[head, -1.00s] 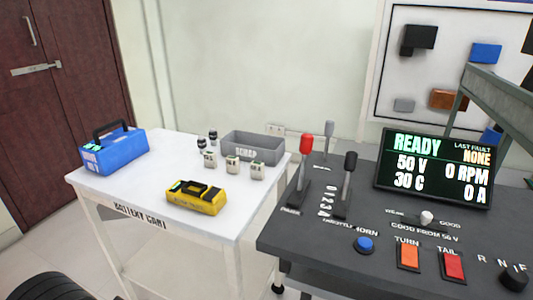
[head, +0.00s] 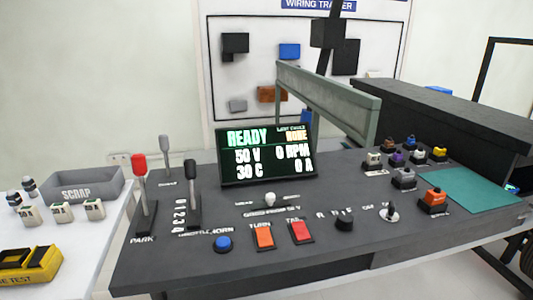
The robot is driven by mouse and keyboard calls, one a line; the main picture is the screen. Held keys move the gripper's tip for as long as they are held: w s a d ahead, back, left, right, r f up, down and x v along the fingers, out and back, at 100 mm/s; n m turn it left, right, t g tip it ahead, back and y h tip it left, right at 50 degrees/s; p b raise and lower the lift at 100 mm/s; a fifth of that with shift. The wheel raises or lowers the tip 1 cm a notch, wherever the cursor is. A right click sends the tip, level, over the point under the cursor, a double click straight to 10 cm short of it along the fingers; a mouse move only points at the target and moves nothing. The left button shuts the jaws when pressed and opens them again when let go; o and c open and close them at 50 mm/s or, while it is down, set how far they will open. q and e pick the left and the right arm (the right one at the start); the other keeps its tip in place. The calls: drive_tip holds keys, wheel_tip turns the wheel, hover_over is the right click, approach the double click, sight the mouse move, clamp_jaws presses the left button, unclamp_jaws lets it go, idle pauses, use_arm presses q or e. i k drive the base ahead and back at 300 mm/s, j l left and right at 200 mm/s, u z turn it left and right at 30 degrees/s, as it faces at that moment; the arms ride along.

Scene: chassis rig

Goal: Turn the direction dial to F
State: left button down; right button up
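The direction dial (head: 344,223) is a black round knob on the dark control panel (head: 200,262), right of the red TAIL switch. Letters R, N and F are printed in an arc just behind it. Its pointer is too small to read, so I cannot tell its setting. The display (head: 267,155) behind it reads READY, 50 V, 30 C, 0 RPM and 0 A. Neither of my grippers shows in the head view.
Left of the dial are the TAIL switch (head: 301,231), orange TURN switch (head: 263,237) and blue horn button (head: 223,243). A silver key-like switch (head: 389,212) stands to its right. Red (head: 140,180) and black (head: 192,185) levers rise at left. Several colored connectors sit at right.

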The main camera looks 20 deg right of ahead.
sight(345, 220)
drive_tip(key=j+z, duration=0.1)
drive_tip(key=z, duration=0.3)
drive_tip(key=i+j+z, duration=0.1)
drive_tip(key=z, duration=0.3)
drive_tip(key=j+z, duration=0.1)
drive_tip(key=z, duration=0.25)
drive_tip(key=j+z, duration=0.15)
drive_tip(key=z, duration=0.25)
drive_tip(key=i, duration=0.05)
